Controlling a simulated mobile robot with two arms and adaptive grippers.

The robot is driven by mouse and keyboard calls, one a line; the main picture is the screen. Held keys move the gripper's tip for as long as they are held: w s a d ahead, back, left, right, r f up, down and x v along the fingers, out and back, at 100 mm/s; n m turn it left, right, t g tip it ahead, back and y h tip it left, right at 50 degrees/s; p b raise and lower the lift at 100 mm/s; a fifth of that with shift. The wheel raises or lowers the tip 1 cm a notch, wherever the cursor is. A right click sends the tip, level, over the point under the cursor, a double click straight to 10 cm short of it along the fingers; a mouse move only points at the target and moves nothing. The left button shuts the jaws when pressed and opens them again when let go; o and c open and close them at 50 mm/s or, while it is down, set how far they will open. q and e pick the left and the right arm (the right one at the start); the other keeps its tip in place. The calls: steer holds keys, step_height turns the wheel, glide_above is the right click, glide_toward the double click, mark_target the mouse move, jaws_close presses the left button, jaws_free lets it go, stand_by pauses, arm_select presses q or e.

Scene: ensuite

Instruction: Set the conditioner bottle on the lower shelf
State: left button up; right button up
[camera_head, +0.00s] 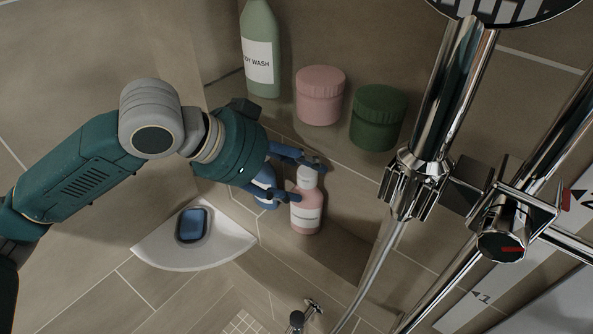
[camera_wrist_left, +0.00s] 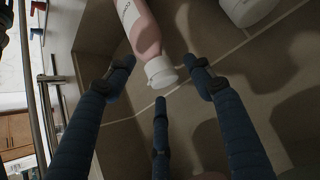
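The conditioner bottle (camera_head: 306,214) is pink with a white label and a pale cap. In the head view it stands in the lower recess of the tiled wall, on the lower shelf (camera_head: 338,252). In the left wrist view the bottle (camera_wrist_left: 145,35) is at the top, its cap pointing towards my fingers. My left gripper (camera_head: 304,181) is at the cap end, with fingers spread on either side. In the wrist view the fingers (camera_wrist_left: 161,66) are open, with visible gaps beside the cap. My right gripper is not in view.
A white and blue bottle (camera_head: 265,184) stands left of the conditioner, partly behind my gripper. The upper shelf holds a green body wash bottle (camera_head: 260,60), a pink jar (camera_head: 320,96) and a green jar (camera_head: 378,118). A corner shelf (camera_head: 178,257) and chrome shower pipes (camera_head: 452,90) flank the recess.

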arm_select(q)
steer(key=shift+r, duration=0.1)
steer(key=shift+a+r, duration=0.1)
steer(key=shift+a, duration=0.05)
steer(key=b+v, duration=0.2)
steer(key=v, duration=0.9)
steer(key=shift+s+a+r, duration=0.2)
steer(key=shift+f, duration=0.1)
